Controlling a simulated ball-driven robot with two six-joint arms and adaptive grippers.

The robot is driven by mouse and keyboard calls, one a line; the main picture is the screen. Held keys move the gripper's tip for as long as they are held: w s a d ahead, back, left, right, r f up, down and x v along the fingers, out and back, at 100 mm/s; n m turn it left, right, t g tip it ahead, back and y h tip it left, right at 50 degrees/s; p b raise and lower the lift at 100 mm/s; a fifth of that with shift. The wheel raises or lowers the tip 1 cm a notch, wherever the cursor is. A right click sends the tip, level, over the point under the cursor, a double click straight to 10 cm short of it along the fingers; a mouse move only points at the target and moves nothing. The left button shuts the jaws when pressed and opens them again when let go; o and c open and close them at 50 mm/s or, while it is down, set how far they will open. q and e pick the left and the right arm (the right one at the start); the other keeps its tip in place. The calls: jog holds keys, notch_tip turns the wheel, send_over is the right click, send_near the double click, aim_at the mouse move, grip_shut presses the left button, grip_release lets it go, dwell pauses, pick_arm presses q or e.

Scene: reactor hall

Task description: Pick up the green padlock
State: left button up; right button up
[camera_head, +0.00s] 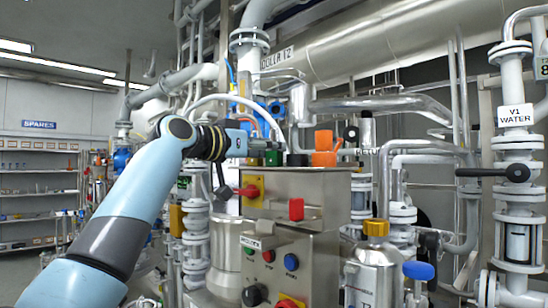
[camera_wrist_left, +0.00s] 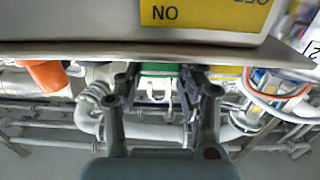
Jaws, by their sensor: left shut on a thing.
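The green padlock (camera_head: 274,158) is at the top of the metal control cabinet, near its back left. In the left wrist view the green padlock (camera_wrist_left: 160,69) sits between the fingers, with a light shackle beside it, partly cut off by the cabinet edge. My left gripper (camera_head: 262,152) reaches in from the left and is shut on the padlock. In the wrist view its two dark fingers (camera_wrist_left: 162,85) flank the green body. Whether the padlock touches the cabinet cannot be told. My right gripper is not in view.
The metal cabinet (camera_head: 330,185) carries a yellow switch with red handle (camera_head: 252,190), a red padlock-like block (camera_head: 296,209) and buttons. An orange object (camera_head: 325,150) and a black one (camera_head: 297,160) stand on top. A yellow-capped canister (camera_head: 375,262) stands in front right. Pipes crowd behind.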

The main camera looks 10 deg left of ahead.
aim_at(273, 129)
pick_arm(q)
jog(key=shift+r, duration=0.55)
notch_tip(273, 129, up, 3)
jog(key=shift+f+b, duration=0.1)
jog(key=shift+b, duration=0.4)
jog(key=s+d+r+b, duration=0.2)
jog(key=s+d+r, duration=0.5)
jog(key=d+r, duration=0.3)
jog(key=s+a+f+p, duration=0.1)
jog(key=a+f, duration=0.2)
jog(key=f, duration=0.5)
jog(key=s+a+f+p, duration=0.2)
jog(key=a+f, duration=0.2)
jog(key=f, duration=0.4)
jog(key=s+a+f+p, duration=0.2)
jog(key=a+f, duration=0.1)
jog(key=f, duration=0.5)
jog(key=shift+a, duration=0.15)
jog(key=shift+f, duration=0.55)
